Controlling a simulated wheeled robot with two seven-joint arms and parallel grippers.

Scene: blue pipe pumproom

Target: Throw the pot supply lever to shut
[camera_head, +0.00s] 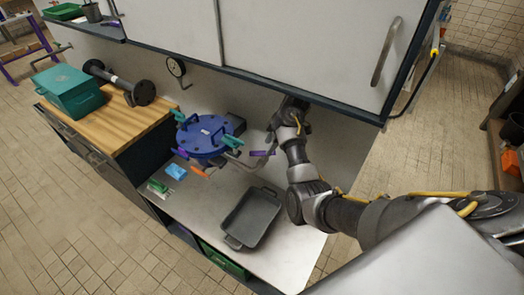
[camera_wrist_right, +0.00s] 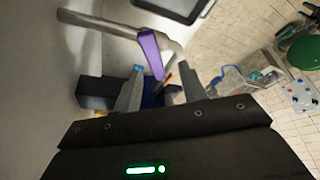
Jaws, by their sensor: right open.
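A blue round pot (camera_head: 203,136) with teal clamps stands on the pale counter. A grey pipe (camera_head: 245,160) runs from it to the right, toward the wall. A purple lever (camera_head: 263,153) sits on this pipe; it looks like the pot supply lever. The wrist view shows the purple lever (camera_wrist_right: 151,56) lying across the pipe (camera_wrist_right: 110,26). My right gripper (camera_head: 273,135) is just above the lever. Its fingers (camera_wrist_right: 160,67) are open, and the lever's free end shows between them; contact cannot be told. My left gripper is out of view.
A grey tray (camera_head: 252,217) lies on the counter in front of the pipe. A wooden-topped cabinet (camera_head: 110,122) with a teal box (camera_head: 68,91) stands left. White wall cabinets (camera_head: 290,40) overhang the arm closely. A dark block (camera_wrist_right: 95,93) is near the fingers.

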